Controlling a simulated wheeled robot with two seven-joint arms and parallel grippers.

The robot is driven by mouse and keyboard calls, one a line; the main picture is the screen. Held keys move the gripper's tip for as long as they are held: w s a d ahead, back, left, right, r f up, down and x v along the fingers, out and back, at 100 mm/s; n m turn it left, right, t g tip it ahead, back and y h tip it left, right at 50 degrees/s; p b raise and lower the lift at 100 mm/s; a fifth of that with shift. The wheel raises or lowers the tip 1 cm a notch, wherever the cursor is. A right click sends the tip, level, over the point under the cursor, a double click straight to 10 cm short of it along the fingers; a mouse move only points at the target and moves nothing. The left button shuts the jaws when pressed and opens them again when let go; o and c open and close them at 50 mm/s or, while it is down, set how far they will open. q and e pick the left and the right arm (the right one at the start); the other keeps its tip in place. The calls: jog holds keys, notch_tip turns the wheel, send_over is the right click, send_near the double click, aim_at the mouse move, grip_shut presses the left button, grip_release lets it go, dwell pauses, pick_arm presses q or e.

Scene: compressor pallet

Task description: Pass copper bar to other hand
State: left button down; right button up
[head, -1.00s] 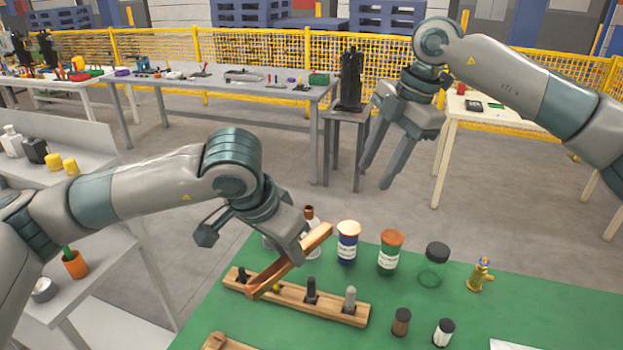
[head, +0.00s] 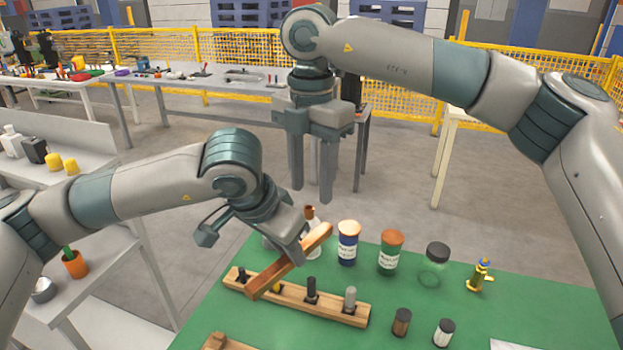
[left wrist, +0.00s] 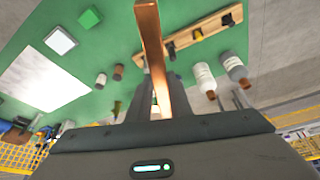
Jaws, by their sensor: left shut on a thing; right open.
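The copper bar (head: 270,277) is a long orange-brown bar, held tilted above the green table, its right end higher in the head view. My left gripper (head: 300,255) is shut on it near its upper part.
Below the bar a wooden rack (head: 335,311) holds several small pegs. A blue-labelled jar (head: 347,246), a green-labelled jar (head: 391,254), a clear jar (head: 433,268) and a brass fitting (head: 481,276) stand to the right. The green tabletop (head: 540,312) is partly clear at right.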

aim_at(311, 238)
jog(key=shift+f, duration=6)
jog(key=c, duration=1)
pick_arm(q)
jog(key=c, duration=1.5)
grip_release()
jog(key=shift+c, duration=0.2)
pick_arm(e)
grip_shut()
pick_arm(q)
jog(key=v, duration=1.2)
